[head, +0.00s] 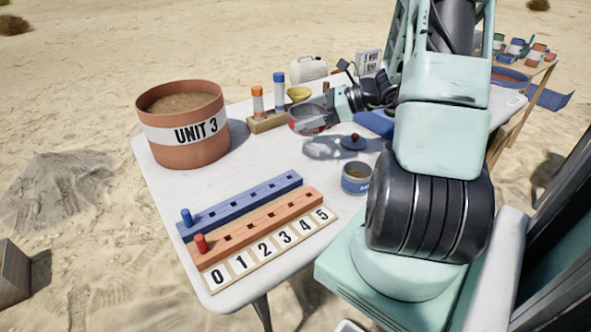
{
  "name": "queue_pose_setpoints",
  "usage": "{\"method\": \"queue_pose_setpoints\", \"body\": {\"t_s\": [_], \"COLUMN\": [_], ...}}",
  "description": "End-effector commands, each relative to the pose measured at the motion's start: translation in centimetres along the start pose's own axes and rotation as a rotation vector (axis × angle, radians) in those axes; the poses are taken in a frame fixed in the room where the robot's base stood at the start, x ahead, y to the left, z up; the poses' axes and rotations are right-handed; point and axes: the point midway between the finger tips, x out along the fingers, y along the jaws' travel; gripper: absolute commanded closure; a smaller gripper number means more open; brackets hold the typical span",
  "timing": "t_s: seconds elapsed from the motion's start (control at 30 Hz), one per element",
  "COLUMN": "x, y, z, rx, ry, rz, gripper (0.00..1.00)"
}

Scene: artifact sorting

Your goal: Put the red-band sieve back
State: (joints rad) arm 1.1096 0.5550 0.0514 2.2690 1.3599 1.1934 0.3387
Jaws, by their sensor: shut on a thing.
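My gripper (324,112) is over the far part of the white table, reaching left from my arm. It is shut on a small round grey vessel with a reddish band (304,119), which looks like the red-band sieve. The vessel is held above the tabletop, with a shadow on the table below and to its right. The fingertips are small in this view, and the exact grip on the rim is hard to make out.
A terracotta "UNIT 3" bucket (181,137) stands at left. Near it are a bottle rack (268,122) and a yellow bowl (299,93). Blue (240,207) and orange (257,228) peg rails lie in front.

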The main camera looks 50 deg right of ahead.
Motion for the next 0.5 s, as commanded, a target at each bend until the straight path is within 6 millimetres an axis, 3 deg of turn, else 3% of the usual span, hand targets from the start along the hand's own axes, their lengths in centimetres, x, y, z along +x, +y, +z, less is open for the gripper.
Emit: {"method": "queue_pose_setpoints", "body": {"t_s": [0.17,0.4,0.5], "x": [0.6,2.2,2.5], "y": [0.0,0.1,0.0], "z": [-1.2,-5.0,-5.7], "rx": [0.02,0.021,0.018], "ry": [-0.003,-0.002,-0.002], "rz": [-0.03,-0.03,-0.03], "gripper": [0.38,0.38,0.38]}}
